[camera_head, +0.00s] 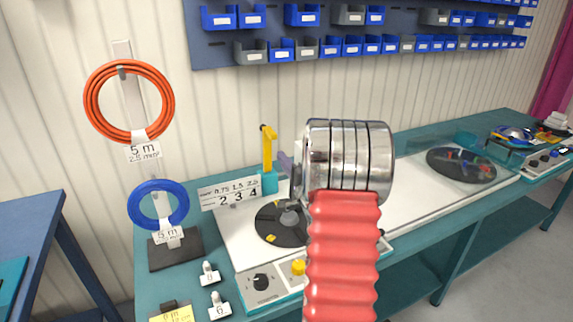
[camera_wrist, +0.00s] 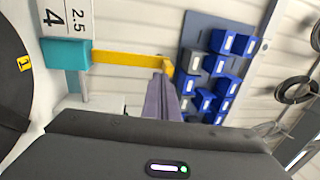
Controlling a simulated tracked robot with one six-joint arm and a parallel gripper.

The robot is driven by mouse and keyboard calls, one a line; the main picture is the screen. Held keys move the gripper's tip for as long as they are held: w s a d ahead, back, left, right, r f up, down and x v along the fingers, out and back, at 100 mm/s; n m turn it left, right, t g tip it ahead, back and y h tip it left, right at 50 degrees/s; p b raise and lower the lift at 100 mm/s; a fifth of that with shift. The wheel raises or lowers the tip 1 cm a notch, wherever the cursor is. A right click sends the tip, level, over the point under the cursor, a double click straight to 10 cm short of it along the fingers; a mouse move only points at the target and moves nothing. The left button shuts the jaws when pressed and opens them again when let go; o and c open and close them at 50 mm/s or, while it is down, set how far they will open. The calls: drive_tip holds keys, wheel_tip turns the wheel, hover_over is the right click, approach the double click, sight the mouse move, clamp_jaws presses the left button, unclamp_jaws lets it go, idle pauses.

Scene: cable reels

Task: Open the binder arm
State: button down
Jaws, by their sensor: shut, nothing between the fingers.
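The binder arm, a yellow bar (camera_head: 267,148), stands upright on a teal block (camera_head: 269,182) at the back left of the white-topped machine. In the wrist view the yellow bar (camera_wrist: 125,57) runs sideways from the teal block (camera_wrist: 66,53) to a short bent end. My gripper (camera_head: 285,160) is shut and empty, just right of the bar in the head view. Its purple-grey fingers (camera_wrist: 160,80) point at the bar near its bent end in the wrist view. I cannot tell whether they touch it. My silver wrist and red arm hide part of the machine.
A black turntable (camera_head: 280,224) with yellow marks lies in front of the block. A number sign (camera_head: 232,194) stands to the left. A control panel with knobs (camera_head: 262,282) is at the front. Blue and orange cable coils (camera_head: 128,100) hang left; another black disc (camera_head: 461,165) lies right.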

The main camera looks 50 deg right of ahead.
drive_tip(key=shift+v, duration=1.15)
drive_tip(key=shift+r, duration=0.1)
